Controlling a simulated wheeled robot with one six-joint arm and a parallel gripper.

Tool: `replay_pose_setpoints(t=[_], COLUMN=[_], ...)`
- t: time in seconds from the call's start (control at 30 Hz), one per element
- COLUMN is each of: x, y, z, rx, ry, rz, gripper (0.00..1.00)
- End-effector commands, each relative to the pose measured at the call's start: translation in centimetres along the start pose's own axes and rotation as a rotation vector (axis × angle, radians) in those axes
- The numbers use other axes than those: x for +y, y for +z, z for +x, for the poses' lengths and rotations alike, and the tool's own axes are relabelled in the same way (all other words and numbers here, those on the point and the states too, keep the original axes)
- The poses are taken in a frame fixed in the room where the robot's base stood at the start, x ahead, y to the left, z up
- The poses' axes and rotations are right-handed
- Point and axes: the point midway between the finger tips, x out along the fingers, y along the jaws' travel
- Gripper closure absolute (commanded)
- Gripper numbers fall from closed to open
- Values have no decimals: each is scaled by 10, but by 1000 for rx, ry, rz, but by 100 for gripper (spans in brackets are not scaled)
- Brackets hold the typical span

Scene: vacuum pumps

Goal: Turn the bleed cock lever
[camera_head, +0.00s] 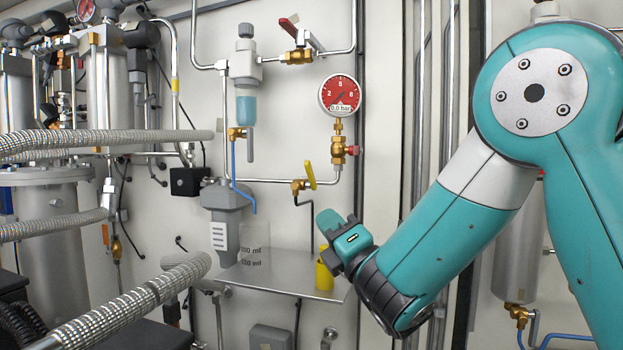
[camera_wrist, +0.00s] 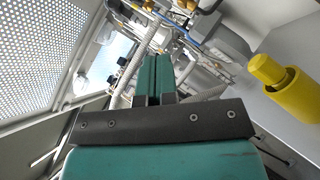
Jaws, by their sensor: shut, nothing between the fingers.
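A brass cock (camera_head: 298,187) with a yellow lever (camera_head: 310,175) sits at the right end of a horizontal pipe. Its lever stands near upright, tilted slightly. No label shows which lever is the bleed cock's; this one has a dark tube bending down below it. A red lever (camera_head: 291,24) is on another brass valve higher up. My gripper (camera_head: 328,221) is below and right of the yellow lever, apart from it. In the wrist view its two teal fingers (camera_wrist: 155,74) are together and empty. I cannot make out the yellow lever in the wrist view.
A yellow container (camera_head: 325,274) stands close below my gripper and also shows in the wrist view (camera_wrist: 288,88). A clear beaker (camera_head: 256,242) stands on the metal shelf (camera_head: 290,283). A red pressure gauge (camera_head: 340,95) is above. Ribbed hoses (camera_head: 130,302) cross the left.

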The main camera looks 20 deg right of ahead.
Motion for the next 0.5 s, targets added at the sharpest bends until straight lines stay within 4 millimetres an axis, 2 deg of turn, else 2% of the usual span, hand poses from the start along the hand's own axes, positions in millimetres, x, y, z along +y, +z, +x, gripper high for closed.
replay_pose_setpoints(t=[0.03,0.2,0.43,0.5], x=[6,7,6,6], y=[3,4,4,10], z=[13,46,85,91], rx=[1,1,1,-1], ry=[-2,-3,-4,-5], rz=[0,3,4,3], gripper=[100,100,100,100])
